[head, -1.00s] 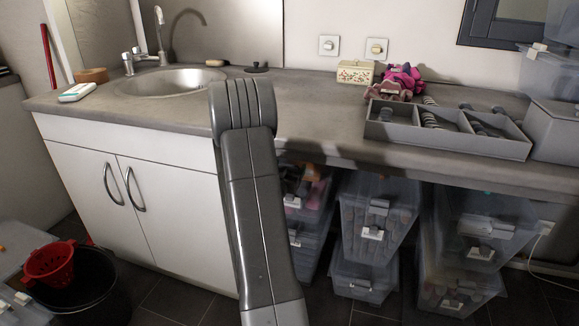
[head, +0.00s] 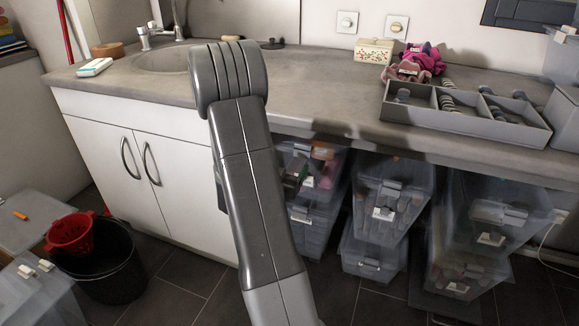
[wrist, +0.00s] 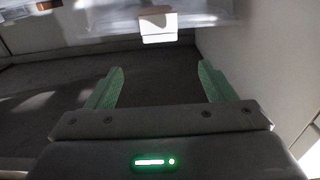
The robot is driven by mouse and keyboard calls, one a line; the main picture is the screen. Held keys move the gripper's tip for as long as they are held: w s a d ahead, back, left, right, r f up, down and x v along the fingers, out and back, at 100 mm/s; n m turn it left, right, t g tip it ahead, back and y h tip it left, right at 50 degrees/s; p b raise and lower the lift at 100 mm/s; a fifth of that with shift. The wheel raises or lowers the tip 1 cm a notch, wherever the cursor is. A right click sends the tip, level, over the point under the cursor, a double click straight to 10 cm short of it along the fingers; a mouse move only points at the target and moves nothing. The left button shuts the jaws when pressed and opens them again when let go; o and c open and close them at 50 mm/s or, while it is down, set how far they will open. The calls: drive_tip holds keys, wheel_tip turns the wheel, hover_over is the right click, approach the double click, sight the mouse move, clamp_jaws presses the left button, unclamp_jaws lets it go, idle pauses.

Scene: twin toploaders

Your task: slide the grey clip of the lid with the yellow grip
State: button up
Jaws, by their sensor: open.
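I cannot make out a lid with a yellow grip or its grey clip in either view. My gripper (wrist: 159,84) shows in the wrist view, with its two green fingers wide apart and nothing between them. Ahead of it, at the top of that view, is a clear plastic box with a white label (wrist: 157,25).
A grey counter (head: 310,105) with a divided tray (head: 470,125) runs across the back. Stacked clear boxes (head: 385,205) stand under it. A black bucket (head: 105,270) with a red colander (head: 70,235) is on the floor at left, beside pale boxes (head: 40,290). Dark floor lies between.

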sight(303, 146)
drive_tip(key=b+x, duration=0.1)
drive_tip(key=x, duration=1.2)
drive_tip(key=shift+w+d+f, duration=0.1)
drive_tip(key=shift+w+d, duration=0.05)
drive_tip(key=shift+w, duration=0.15)
drive_tip(key=shift+v, duration=0.85)
drive_tip(key=shift+w, duration=0.15)
